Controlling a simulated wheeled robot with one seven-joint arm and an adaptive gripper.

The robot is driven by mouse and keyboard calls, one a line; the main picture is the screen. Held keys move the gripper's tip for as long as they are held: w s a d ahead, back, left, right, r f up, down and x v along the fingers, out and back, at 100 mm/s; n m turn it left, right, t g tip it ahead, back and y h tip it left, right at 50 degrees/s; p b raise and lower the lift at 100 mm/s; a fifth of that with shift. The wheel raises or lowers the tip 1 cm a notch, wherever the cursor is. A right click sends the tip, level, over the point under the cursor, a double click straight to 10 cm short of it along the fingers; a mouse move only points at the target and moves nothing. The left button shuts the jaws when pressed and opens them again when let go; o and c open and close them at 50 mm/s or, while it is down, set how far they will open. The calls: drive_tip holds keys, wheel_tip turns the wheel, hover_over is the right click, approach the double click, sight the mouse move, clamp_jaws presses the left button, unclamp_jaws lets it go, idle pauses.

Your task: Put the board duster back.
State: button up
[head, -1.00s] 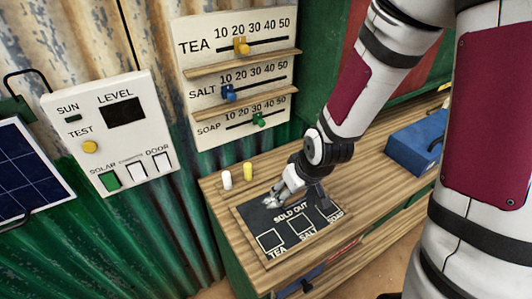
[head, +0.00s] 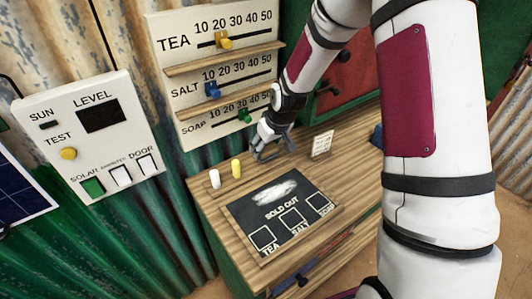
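My gripper (head: 272,150) is over the back part of the wooden counter, behind the board and right of the chalk sticks. Its dark fingers are small here, and I cannot tell whether they are open or shut. I cannot make out the board duster; it may be hidden at or behind my gripper. The black board (head: 247,213) lies on the counter, marked SOLD OUT, with boxes for TEA, SALT and SOAP. A white chalky smear (head: 275,192) lies above the SOLD OUT lettering.
A white chalk stick (head: 214,179) and a yellow one (head: 236,168) stand left of my gripper. A small white card (head: 322,144) stands to its right. The price panel (head: 160,25) with its sliders rises behind. A control panel (head: 45,160) is at left.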

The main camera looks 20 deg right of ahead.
sight(266, 153)
drive_tip(key=shift+w, duration=0.3)
drive_tip(key=shift+f, duration=1.8)
drive_tip(key=o, duration=1)
drive_tip(key=shift+r, duration=0.1)
